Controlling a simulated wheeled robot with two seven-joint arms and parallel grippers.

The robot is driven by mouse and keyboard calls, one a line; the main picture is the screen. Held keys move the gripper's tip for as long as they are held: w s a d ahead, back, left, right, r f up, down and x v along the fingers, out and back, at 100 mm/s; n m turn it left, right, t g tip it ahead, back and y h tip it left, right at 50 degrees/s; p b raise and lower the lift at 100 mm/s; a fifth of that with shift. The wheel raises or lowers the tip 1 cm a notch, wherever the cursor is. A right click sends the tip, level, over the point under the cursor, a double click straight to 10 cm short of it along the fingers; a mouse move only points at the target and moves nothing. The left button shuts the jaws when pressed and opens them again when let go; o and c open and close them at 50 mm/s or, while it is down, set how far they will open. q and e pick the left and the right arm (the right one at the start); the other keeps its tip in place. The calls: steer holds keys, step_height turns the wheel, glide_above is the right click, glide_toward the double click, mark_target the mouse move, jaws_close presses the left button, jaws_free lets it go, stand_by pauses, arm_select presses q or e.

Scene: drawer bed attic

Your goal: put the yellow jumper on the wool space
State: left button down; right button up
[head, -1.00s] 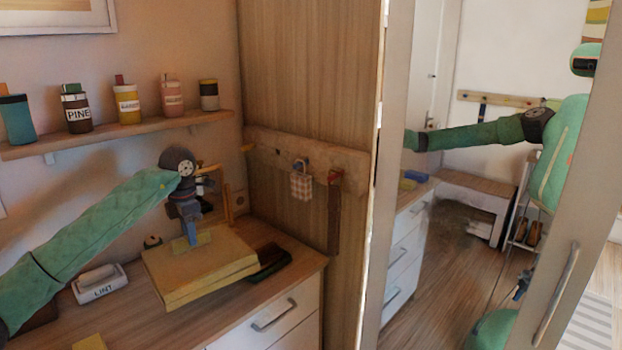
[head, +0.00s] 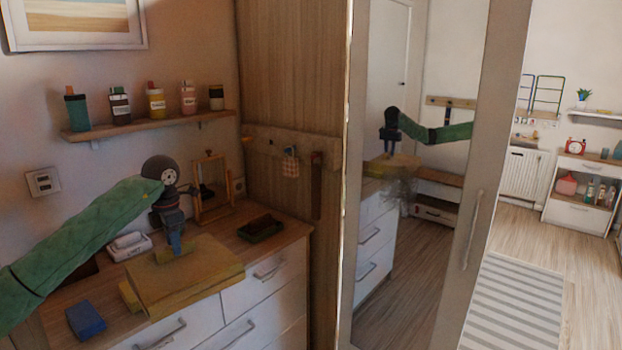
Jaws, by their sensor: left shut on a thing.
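The yellow jumper (head: 205,272) is a flat folded bundle at the front edge of the dresser top (head: 285,235). Its near side hangs out past the edge, in front of the upper drawers. My left gripper (head: 176,248) points down from above and is shut on the jumper's top. The mirror also shows my gripper over the jumper. I cannot tell whether the jumper's underside touches the wood. No wool label is readable, so I cannot tell which place is the wool space. My right gripper is not in view.
A white lint box (head: 129,246), a small standing frame (head: 213,188) and a dark brush (head: 260,228) stand behind. The mirror door (head: 415,210) is at the right. Bottles line the shelf (head: 150,127).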

mark_target(194, 253)
arm_select(q)
steer(key=shift+m, duration=0.3)
steer(key=d, duration=0.1)
steer(key=w+d, duration=0.1)
steer(key=d+f, duration=0.1)
steer(key=d, duration=0.1)
steer(key=shift+w+d, duration=0.1)
steer(key=shift+w, duration=0.25)
steer(key=shift+m, duration=0.8)
steer(key=d, duration=1.1)
steer(key=shift+d+r, duration=0.15)
steer(key=shift+r, duration=0.05)
steer(key=s+d+f+m, duration=0.7)
steer(key=s+f+m, duration=0.35)
steer(key=m, duration=0.25)
steer(key=s+d+f+m, duration=0.8)
steer(key=s+f+m, duration=0.25)
steer(key=m, duration=0.25)
steer(key=w+a+f+n, duration=0.1)
steer(key=a, duration=1.4)
steer(key=shift+a+f, duration=0.2)
steer(key=shift+s+f, duration=0.1)
steer(key=shift+f, duration=0.1)
